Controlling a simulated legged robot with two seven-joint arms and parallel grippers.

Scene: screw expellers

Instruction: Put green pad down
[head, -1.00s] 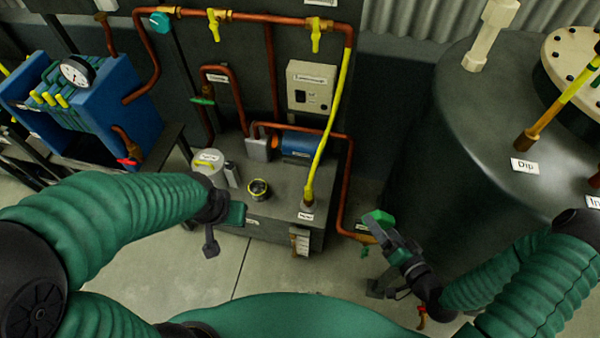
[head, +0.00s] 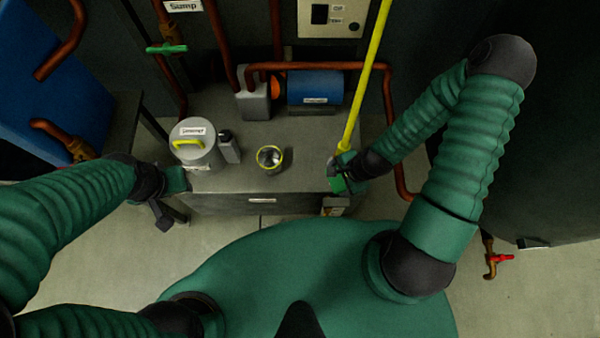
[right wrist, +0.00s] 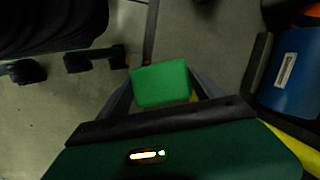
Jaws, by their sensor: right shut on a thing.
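The green pad (right wrist: 160,83) is a small bright green block between the two fingers of my right gripper (right wrist: 163,92) in the right wrist view. In the head view my right gripper (head: 338,184) is shut on it at the right front corner of the grey cabinet (head: 225,185), beside the lower end of a yellow pipe. The pad is small and partly hidden there, and I cannot tell whether it touches the cabinet. My left gripper (head: 172,200) is near the cabinet's left front corner. Its fingers are too unclear to show whether they are open or shut.
On the cabinet stand a grey canister (head: 195,155) with a yellow handle, a small yellow-rimmed cup (head: 269,158) and a blue motor (head: 315,87). The yellow pipe (head: 364,80) rises beside my right gripper.

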